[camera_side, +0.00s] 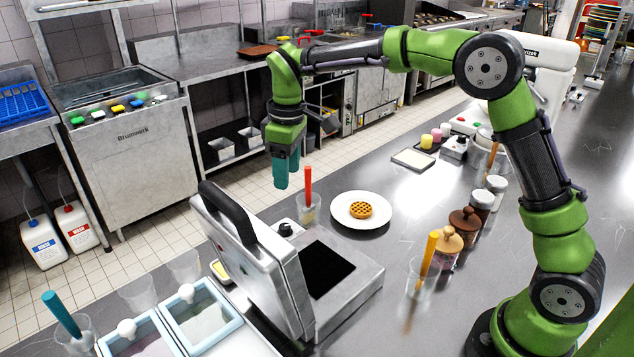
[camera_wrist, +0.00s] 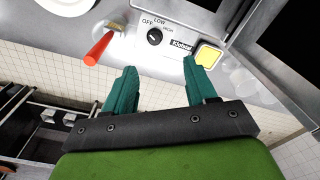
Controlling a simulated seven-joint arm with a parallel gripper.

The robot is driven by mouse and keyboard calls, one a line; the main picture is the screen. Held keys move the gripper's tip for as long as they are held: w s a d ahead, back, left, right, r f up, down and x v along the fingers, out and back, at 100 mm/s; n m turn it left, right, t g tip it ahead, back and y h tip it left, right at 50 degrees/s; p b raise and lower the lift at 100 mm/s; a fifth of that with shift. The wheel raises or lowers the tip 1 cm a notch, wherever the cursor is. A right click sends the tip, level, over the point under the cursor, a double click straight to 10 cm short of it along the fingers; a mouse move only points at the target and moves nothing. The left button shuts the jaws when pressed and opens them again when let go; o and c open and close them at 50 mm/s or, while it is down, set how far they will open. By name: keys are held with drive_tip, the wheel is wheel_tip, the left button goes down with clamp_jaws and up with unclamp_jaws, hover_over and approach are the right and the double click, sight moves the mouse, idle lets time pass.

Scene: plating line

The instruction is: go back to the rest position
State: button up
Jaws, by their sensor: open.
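My gripper (camera_side: 287,172) has teal fingers and hangs pointing down, in the air above the far side of the open waffle iron (camera_side: 350,288). In the wrist view my gripper (camera_wrist: 163,88) is open, with its two fingers apart and nothing between them. The waffle iron's lid (camera_side: 262,262) stands raised with its black handle up. Its control knob (camera_wrist: 154,37) shows in the wrist view beyond the fingers. A waffle (camera_side: 361,209) lies on a white plate (camera_side: 345,222) to the right of the gripper.
A red-handled tool (camera_side: 308,187) stands in a clear cup just right of my gripper. An orange-handled tool (camera_side: 429,252) stands in another cup. Shakers and jars (camera_side: 465,222) stand near my arm. Blue-rimmed tubs (camera_side: 203,317) sit at the front left. The air around the gripper is free.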

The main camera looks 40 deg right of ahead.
drive_tip(key=s+d+r+m+t, duration=0.1)
drive_tip(key=s+m+t, duration=0.1)
drive_tip(key=s, duration=0.6)
drive_tip(key=s+d+r+m+t+y, duration=0.1)
drive_tip(key=s+m, duration=0.3)
drive_tip(key=s, duration=0.5)
drive_tip(key=s+d+r+m+t, duration=0.3)
drive_tip(key=s+m, duration=0.1)
drive_tip(key=s, duration=0.4)
drive_tip(key=shift+s+d+r+t+y, duration=0.2)
drive_tip(key=shift+r+t+y, duration=0.1)
drive_tip(key=shift+t, duration=0.1)
